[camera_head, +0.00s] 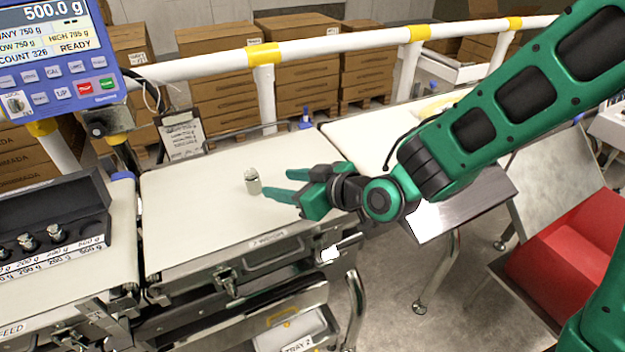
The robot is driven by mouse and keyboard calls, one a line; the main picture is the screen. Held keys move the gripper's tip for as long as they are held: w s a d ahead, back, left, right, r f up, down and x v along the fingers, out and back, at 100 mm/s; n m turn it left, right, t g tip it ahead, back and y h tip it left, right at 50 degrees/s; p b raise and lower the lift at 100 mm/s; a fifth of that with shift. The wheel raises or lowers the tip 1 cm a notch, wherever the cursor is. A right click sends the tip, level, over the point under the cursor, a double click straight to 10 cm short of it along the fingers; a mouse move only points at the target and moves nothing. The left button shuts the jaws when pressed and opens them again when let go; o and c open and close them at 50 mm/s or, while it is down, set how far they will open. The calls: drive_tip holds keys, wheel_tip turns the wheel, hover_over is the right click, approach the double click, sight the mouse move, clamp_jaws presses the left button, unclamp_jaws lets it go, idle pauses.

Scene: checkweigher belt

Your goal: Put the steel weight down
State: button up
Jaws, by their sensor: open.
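The steel weight (252,182) is a small shiny cylinder. It stands upright on the pale weighing belt (200,215), near the middle. My green gripper (277,184) comes in from the right, low over the belt. Its two fingers are apart and point left toward the weight. The fingertips are close to the weight's right side; I cannot tell whether they touch it. The blue display (60,50) at top left reads 500.0 g and READY.
A black weight case (85,190) with several weights stands on the left belt. A white rail (340,38) with yellow joints runs behind. A clipboard (181,135) hangs there. A red bin (575,255) is at right. The belt around the weight is clear.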

drive_tip(key=w+d+m+h, duration=0.1)
drive_tip(key=d, duration=0.4)
drive_tip(key=w+d+f+m+h, duration=0.1)
drive_tip(key=w+d+h, duration=0.1)
drive_tip(key=d, duration=0.4)
drive_tip(key=w+d+m+h, duration=0.1)
drive_tip(key=d, duration=0.4)
drive_tip(key=shift+w+d+f+h, duration=0.15)
drive_tip(key=shift+w+d+h, duration=0.05)
drive_tip(key=shift+h, duration=0.2)
drive_tip(key=s+d+m+h, duration=0.2)
drive_tip(key=d+m+h, duration=0.15)
drive_tip(key=d, duration=1.05)
drive_tip(key=s+d+r+m+g+h, duration=0.1)
drive_tip(key=s+d+m+g, duration=0.15)
drive_tip(key=s+d, duration=0.45)
drive_tip(key=s+d+r+m+g+h, duration=0.1)
drive_tip(key=s+d+m+g+h, duration=0.2)
drive_tip(key=d, duration=0.6)
drive_tip(key=s+d+r+m+g+y, duration=0.1)
drive_tip(key=s+d+m, duration=0.1)
drive_tip(key=s, duration=0.5)
drive_tip(key=s+d+r+m, duration=0.1)
drive_tip(key=s+d+m, duration=0.2)
drive_tip(key=s, duration=0.3)
drive_tip(key=shift+s+m+g+y, duration=0.3)
drive_tip(key=shift+s+g+y, duration=0.05)
drive_tip(key=shift+s, duration=0.05)
drive_tip(key=shift+a, duration=0.1)
